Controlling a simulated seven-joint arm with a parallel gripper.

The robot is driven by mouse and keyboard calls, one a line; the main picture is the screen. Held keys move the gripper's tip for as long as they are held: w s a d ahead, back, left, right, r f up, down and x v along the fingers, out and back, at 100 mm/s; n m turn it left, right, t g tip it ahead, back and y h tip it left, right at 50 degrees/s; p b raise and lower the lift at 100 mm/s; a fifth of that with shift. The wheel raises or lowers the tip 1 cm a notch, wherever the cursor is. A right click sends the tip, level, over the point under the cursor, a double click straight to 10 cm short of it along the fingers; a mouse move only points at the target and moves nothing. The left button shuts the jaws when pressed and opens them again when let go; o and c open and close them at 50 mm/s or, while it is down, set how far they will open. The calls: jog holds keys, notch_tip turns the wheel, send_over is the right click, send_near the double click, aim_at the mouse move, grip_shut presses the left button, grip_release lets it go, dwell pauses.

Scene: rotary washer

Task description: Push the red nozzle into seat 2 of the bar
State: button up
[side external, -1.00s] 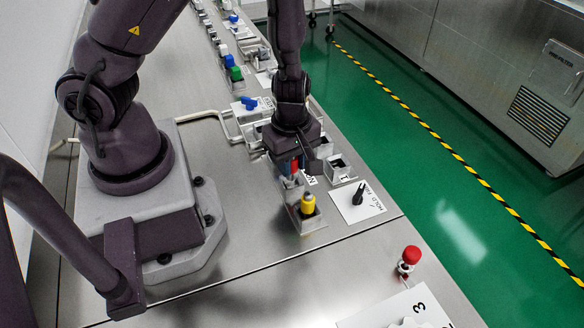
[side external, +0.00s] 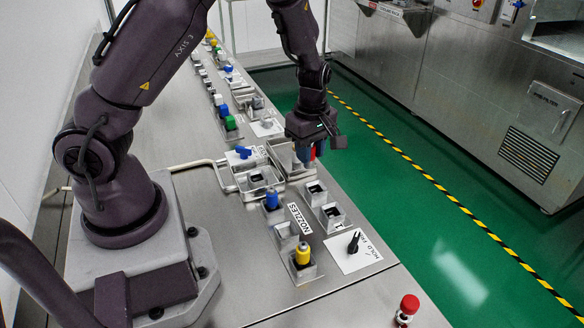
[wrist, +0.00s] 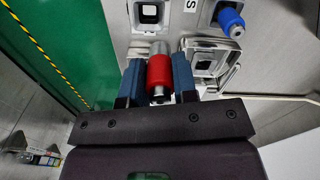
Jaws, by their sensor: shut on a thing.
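The red nozzle (wrist: 160,72) is held between my gripper's two blue fingers (wrist: 158,80), with a grey metal end sticking out past them. In the side external view my gripper (side external: 308,155) hangs just beyond the small square sockets, and a bit of the red nozzle (side external: 313,153) shows below it. Two square sockets with dark openings, a farther one (side external: 315,188) and a nearer one (side external: 332,215), stand right of the NOZZLES label (side external: 299,218). I cannot read seat numbers on them. The nozzle's lower end is hidden in the side external view.
A blue nozzle (side external: 271,199) and a yellow nozzle (side external: 303,254) stand in holders, with an empty holder (side external: 287,232) between them. A plate with a black knob (side external: 354,242) lies at the right. A metal tray with a blue-handled valve (side external: 243,153) is left of my gripper.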

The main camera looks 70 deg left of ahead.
jog(key=shift+m, duration=0.4)
jog(key=shift+w+d+f, duration=0.1)
jog(key=shift+w+f, duration=0.2)
jog(key=shift+f, duration=0.85)
jog(key=shift+w+d+f, duration=0.1)
jog(key=shift+w+f, duration=0.15)
jog(key=shift+f, duration=0.95)
jog(key=shift+w+d+f, duration=0.1)
jog(key=shift+w+f, duration=0.2)
jog(key=shift+f, duration=0.85)
jog(key=shift+f, duration=0.5)
jog(key=o, duration=1)
jog(key=shift+r, duration=0.1)
